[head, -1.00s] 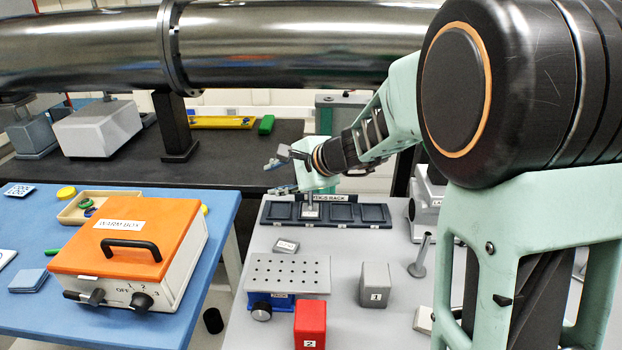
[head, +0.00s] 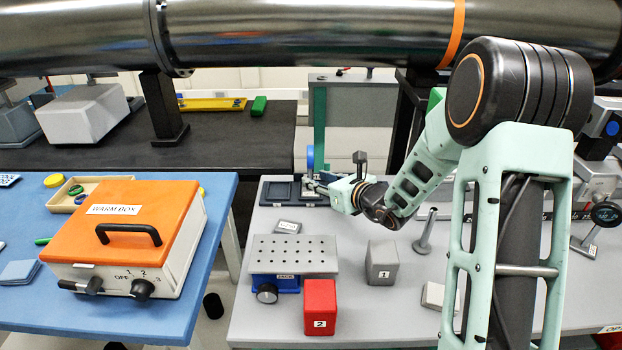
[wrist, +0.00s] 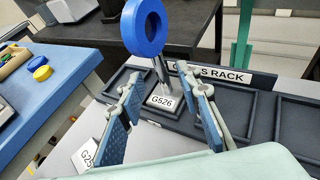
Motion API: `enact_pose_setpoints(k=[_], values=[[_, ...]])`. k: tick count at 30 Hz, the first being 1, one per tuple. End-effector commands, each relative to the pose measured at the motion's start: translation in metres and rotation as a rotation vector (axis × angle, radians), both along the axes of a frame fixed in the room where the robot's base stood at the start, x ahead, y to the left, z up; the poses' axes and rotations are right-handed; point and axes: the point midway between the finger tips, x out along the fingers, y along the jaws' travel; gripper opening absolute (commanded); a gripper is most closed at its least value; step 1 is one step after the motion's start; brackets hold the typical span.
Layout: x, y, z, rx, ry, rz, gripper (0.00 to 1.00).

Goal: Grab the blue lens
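The blue lens is a thick blue ring (wrist: 130,27) on a metal post, seen in the wrist view. Its base sits in a slot of the dark optics rack (wrist: 246,110), by a label reading G526. In the head view the lens (head: 310,154) shows as a small blue disc edge-on above the rack (head: 277,190). My gripper (wrist: 167,94) is open and empty, its fingers pointing at the post from either side of it in the picture. In the head view my gripper (head: 318,186) is level and low at the rack; contact with the post cannot be told.
A perforated plate on a blue jack (head: 294,254), a red block 2 (head: 320,308) and a grey block 1 (head: 382,264) stand nearer on the grey table. An orange-topped warm box (head: 125,225) is on the blue table left. A large steel pipe (head: 300,35) crosses above.

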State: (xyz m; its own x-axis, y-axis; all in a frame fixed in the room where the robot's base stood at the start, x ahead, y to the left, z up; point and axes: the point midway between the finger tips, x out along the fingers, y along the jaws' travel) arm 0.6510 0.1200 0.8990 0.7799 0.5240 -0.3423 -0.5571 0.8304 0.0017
Motion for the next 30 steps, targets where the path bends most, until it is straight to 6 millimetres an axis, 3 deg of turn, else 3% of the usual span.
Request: enact_pose_setpoints(k=[7,16,25,30], values=[[0.03,0.019,-0.007,0.0,0.0,0.002,0.32],[0.035,0.021,-0.008,-0.002,-0.001,0.001,0.32],[0.035,0.021,-0.009,-0.001,-0.001,0.002,0.01],[0.035,0.021,-0.008,-0.001,-0.001,0.002,0.0]])
